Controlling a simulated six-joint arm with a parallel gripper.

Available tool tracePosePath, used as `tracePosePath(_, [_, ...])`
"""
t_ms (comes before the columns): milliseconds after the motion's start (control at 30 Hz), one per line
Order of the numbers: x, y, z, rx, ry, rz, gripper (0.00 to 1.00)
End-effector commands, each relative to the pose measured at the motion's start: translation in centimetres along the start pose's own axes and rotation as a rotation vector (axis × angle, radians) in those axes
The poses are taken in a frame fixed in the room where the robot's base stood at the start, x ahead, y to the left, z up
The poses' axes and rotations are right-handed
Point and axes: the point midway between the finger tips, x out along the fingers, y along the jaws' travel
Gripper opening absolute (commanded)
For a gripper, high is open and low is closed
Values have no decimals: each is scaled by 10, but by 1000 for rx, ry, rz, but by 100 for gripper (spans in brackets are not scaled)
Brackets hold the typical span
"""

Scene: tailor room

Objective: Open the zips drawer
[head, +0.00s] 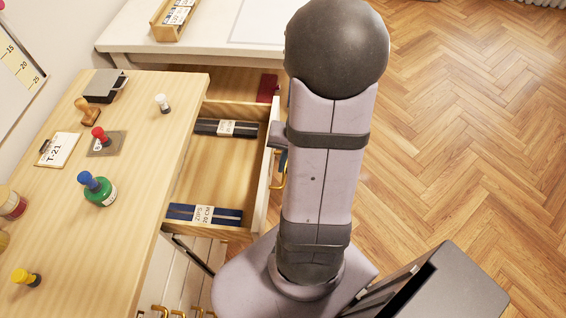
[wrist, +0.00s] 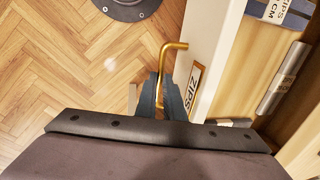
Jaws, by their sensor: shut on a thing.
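The zips drawer (head: 215,170) stands pulled out from the wooden-topped cabinet in the head view, its inside showing. A blue pack labelled "ZIPS 20 CM" (head: 231,217) and a dark pack (head: 207,127) lie in it. In the wrist view the drawer's white front (wrist: 207,45) carries a "ZIPS" label (wrist: 193,86) and a brass handle (wrist: 168,50). My gripper (wrist: 160,97) is shut on the handle, its fingers around the lower part of it. In the head view my arm hides most of the gripper, and part of the handle (head: 283,178) shows beside it.
A white table (head: 210,35) stands behind. A dark grey box-like thing (head: 455,285) is at lower right. The parquet floor to the right is clear.

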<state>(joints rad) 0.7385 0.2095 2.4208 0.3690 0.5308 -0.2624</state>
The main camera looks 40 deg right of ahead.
Motion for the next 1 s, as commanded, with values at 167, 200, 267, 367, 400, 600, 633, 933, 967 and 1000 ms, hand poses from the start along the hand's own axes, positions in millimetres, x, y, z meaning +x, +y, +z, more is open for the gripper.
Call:
tracePosePath(167, [-1, -1, -2, -1, 4, 0, 13])
tracePosePath(200, [-1, -1, -2, -1, 4, 0, 23])
tracePosePath(267, [-1, -1, -1, 0, 3, 0, 27])
tracePosePath(367, [-1, 0, -1, 0, 2, 0, 27])
tracePosePath(400, [-1, 0, -1, 0, 2, 0, 27])
tracePosePath(600, [-4, -1, -1, 0, 2, -1, 27])
tracePosePath(633, [-6, -1, -1, 1, 3, -1, 27])
tracePosePath(933, [-43, -1, -2, 1, 7, -1, 27])
tracePosePath(967, [-47, -1, -2, 1, 8, -1, 27])
tracePosePath(1000, [-52, -1, -2, 0, 7, 0, 27])
